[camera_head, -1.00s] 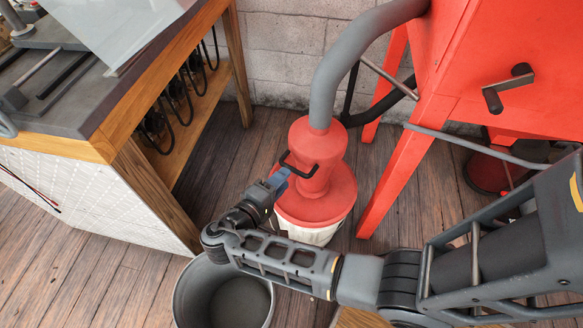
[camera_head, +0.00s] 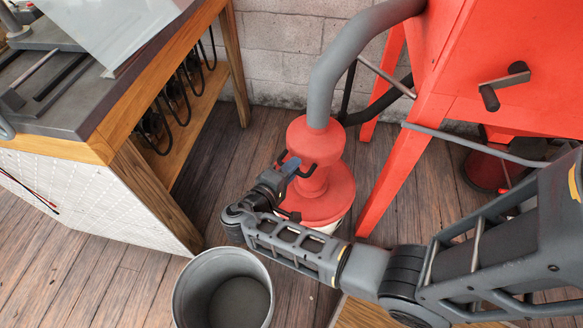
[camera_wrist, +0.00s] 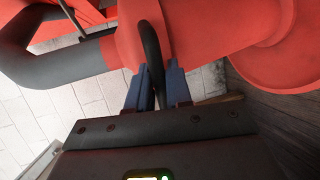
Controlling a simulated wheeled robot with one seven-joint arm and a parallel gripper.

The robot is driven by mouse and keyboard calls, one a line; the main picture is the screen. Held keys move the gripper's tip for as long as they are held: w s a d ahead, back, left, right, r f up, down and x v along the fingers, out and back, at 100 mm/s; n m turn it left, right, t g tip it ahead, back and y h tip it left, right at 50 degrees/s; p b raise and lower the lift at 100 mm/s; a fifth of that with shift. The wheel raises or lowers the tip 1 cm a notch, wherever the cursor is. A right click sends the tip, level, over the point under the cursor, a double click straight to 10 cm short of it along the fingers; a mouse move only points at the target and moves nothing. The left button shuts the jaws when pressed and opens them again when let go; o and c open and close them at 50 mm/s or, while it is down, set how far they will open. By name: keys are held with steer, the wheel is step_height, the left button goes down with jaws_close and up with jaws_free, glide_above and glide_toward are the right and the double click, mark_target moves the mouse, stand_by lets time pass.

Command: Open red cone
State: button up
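The red cone (camera_head: 322,192) is a flanged, funnel-like body on top of a pale bucket, most of which my arm hides. A thick grey hose (camera_head: 322,92) joins its top. A black bar handle (camera_head: 308,171) sticks out from its side. My gripper (camera_head: 289,168) is at this handle. In the wrist view the blue fingers of my gripper (camera_wrist: 157,82) lie close on both sides of the black handle (camera_wrist: 152,48), with hardly any gap, and look shut on it. The red cone (camera_wrist: 210,28) fills the top of that view.
A red machine (camera_head: 470,75) with a black crank stands close on the right. A wooden workbench (camera_head: 125,95) is at the left. A grey bin (camera_head: 222,290) stands on the floor below my arm. A block wall (camera_head: 290,50) is behind. The wooden floor between bench and cone is clear.

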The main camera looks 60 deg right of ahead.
jaws_close()
step_height(320, 180, up, 8)
steer(key=p, duration=0.6)
steer(key=shift+f, duration=0.3)
steer(key=shift+o, duration=2.3)
jaws_free()
steer(key=v, duration=0.8)
steer(key=shift+b, duration=0.4)
